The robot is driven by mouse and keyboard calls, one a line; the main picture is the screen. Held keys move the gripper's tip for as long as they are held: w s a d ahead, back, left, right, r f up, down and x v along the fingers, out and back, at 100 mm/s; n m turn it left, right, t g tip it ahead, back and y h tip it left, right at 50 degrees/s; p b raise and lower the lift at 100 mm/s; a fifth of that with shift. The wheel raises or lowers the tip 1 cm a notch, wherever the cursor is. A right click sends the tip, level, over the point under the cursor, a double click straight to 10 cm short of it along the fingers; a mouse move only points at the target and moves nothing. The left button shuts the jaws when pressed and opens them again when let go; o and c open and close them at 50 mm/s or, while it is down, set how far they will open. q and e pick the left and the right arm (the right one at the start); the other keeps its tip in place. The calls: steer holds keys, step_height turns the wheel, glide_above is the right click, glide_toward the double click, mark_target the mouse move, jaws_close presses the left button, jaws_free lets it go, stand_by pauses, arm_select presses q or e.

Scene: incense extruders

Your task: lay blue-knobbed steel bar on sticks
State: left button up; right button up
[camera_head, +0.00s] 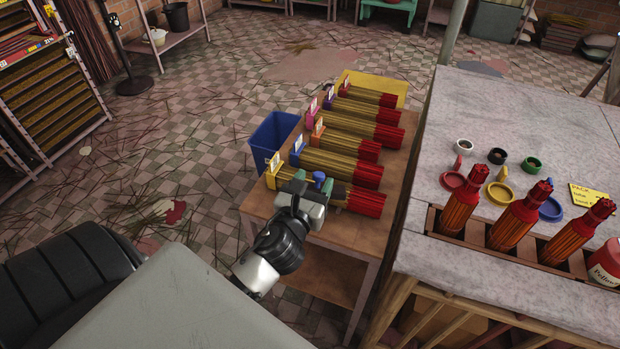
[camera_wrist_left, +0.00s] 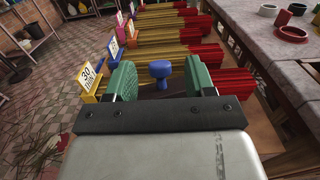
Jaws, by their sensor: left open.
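The blue knob (camera_head: 319,177) of the bar shows just past my left gripper (camera_head: 312,190). In the left wrist view the blue knob (camera_wrist_left: 160,70) stands upright between the two green fingers of my left gripper (camera_wrist_left: 161,82), with a gap on each side. The left gripper is open. The steel bar under the knob is hidden or too small to make out. The nearest bundle of red-tipped sticks (camera_head: 362,201) lies below the knob and gripper, with a yellow tag holder (camera_head: 273,172) at its left end. My right gripper is out of view.
More stick bundles (camera_head: 340,165) lie in rows behind on the wooden table (camera_head: 338,229). A blue bin (camera_head: 268,138) stands at its left. A stone-topped counter (camera_head: 490,110) with cups, lids and upright red bundles (camera_head: 516,221) stands close on the right.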

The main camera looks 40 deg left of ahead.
arm_select(q)
steer(key=shift+r, duration=0.45)
steer(key=b+v, duration=0.2)
steer(key=v, duration=1)
steer(key=shift+b, duration=0.35)
steer(key=shift+f, duration=0.2)
